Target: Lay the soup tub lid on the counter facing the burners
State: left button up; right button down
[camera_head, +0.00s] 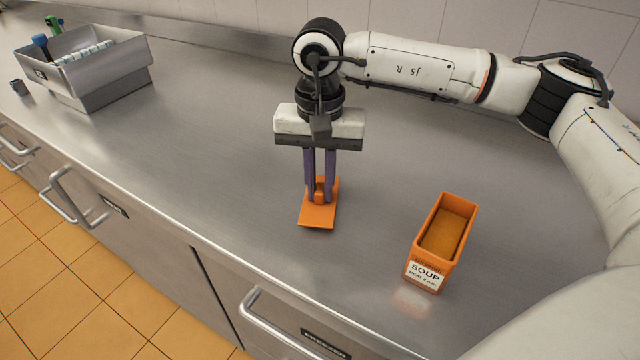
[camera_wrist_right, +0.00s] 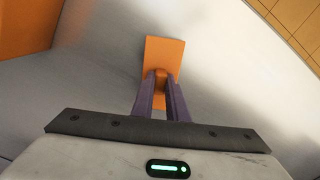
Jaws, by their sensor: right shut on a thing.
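The orange soup tub lid (camera_head: 317,215) is at the middle of the steel counter (camera_head: 215,170), at or just above its surface; I cannot tell whether it touches. My right gripper (camera_head: 320,196) points down and is shut on the lid's raised handle. The lid also shows between the purple fingers in the right wrist view (camera_wrist_right: 163,58). The orange soup tub (camera_head: 440,245) stands upright and open to the right of the lid, with brownish soup inside and a white SOUP label. My left gripper is not in view. No burners show.
A grey metal bin (camera_head: 100,85) with several items stands at the far left, with a small dark object (camera_head: 19,88) beside it. The counter's front edge runs above drawers with bar handles (camera_head: 75,200). A tiled wall (camera_head: 400,18) is behind. The counter between bin and lid is clear.

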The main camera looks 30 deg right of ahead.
aim_at(319, 188)
jog(key=shift+f, duration=0.25)
jog(key=shift+f, duration=0.15)
jog(key=c, duration=1.7)
grip_release()
jog(key=shift+c, duration=0.2)
notch_tip(319, 188, up, 12)
jog(key=b, duration=0.1)
